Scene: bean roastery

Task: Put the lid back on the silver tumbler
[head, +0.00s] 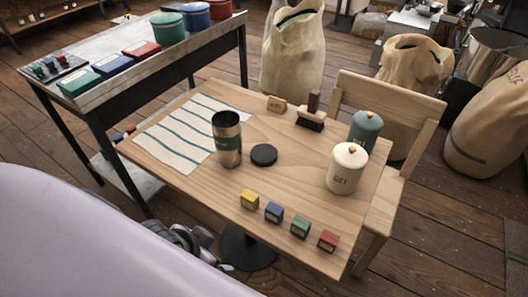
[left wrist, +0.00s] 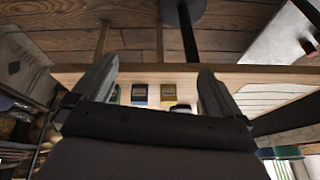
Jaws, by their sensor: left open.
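My right gripper is in neither view.
A white canister (head: 347,168) and a green canister (head: 365,130) stand at the table's right. A yellow block (head: 249,200) and other coloured blocks line the front edge. A brush (head: 312,112) and striped cloth (head: 180,140) lie behind and left. A chair (head: 412,140) stands close behind.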

